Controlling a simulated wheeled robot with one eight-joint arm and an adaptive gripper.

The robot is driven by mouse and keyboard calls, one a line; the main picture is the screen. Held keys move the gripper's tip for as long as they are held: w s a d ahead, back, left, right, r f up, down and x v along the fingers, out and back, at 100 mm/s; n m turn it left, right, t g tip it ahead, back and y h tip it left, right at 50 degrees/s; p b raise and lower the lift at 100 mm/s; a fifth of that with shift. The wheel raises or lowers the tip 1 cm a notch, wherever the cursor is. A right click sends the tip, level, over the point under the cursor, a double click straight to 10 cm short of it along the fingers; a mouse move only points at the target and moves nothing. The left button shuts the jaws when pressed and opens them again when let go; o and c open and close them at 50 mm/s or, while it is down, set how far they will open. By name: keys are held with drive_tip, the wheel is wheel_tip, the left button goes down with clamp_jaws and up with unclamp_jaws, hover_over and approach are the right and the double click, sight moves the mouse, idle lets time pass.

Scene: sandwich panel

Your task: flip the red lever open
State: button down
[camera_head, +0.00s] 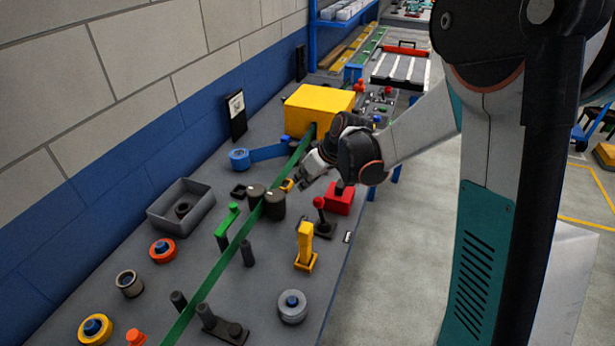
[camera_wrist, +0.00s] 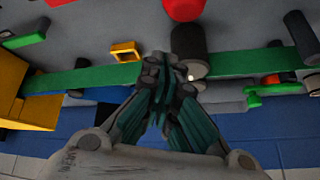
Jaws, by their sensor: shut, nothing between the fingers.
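A lever with a red knob (camera_head: 318,202) stands on a dark base near the front edge of the grey bench in the head view. A red block (camera_head: 338,197) sits just behind it. A red rounded shape (camera_wrist: 184,9) is cut off at the top of the wrist view; I cannot tell whether it is the knob or the block. My gripper (camera_head: 303,181) is shut and empty above the bench, behind and left of the red knob, apart from it. In the wrist view its fingers (camera_wrist: 170,75) are together, beside a dark cylinder (camera_wrist: 187,43) and over the green strip.
A yellow box (camera_head: 317,109) stands behind my gripper. Dark cylinders (camera_head: 274,206) stand to its left. A yellow lever (camera_head: 305,243) and green lever (camera_head: 229,220) are nearer the camera. A grey bin (camera_head: 182,207) is by the wall. Floor (camera_head: 405,240) right of the bench is open.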

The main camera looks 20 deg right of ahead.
sight(321, 214)
drive_tip(key=shift+s+d+f+b, duration=0.15)
drive_tip(key=shift+s+d, duration=0.25)
drive_tip(key=shift+s, duration=0.4)
drive_tip(key=shift+s+d+f+b, duration=0.1)
drive_tip(key=shift+s+d+b, duration=0.1)
drive_tip(key=shift+s+d, duration=0.4)
drive_tip(key=shift+s+a, duration=0.2)
drive_tip(key=s+d, duration=0.1)
drive_tip(key=s+d+t+y+b, duration=0.1)
drive_tip(key=d+y, duration=0.1)
drive_tip(key=shift+s+d+r+t+b, duration=0.3)
drive_tip(key=shift+s+d+r+b, duration=0.05)
drive_tip(key=shift+s+d+r, duration=0.05)
drive_tip(key=shift+w+a, duration=0.1)
drive_tip(key=shift+a, duration=0.05)
drive_tip(key=shift+w+a+f+b, duration=0.3)
drive_tip(key=shift+w+a, duration=0.1)
drive_tip(key=shift+a, duration=0.1)
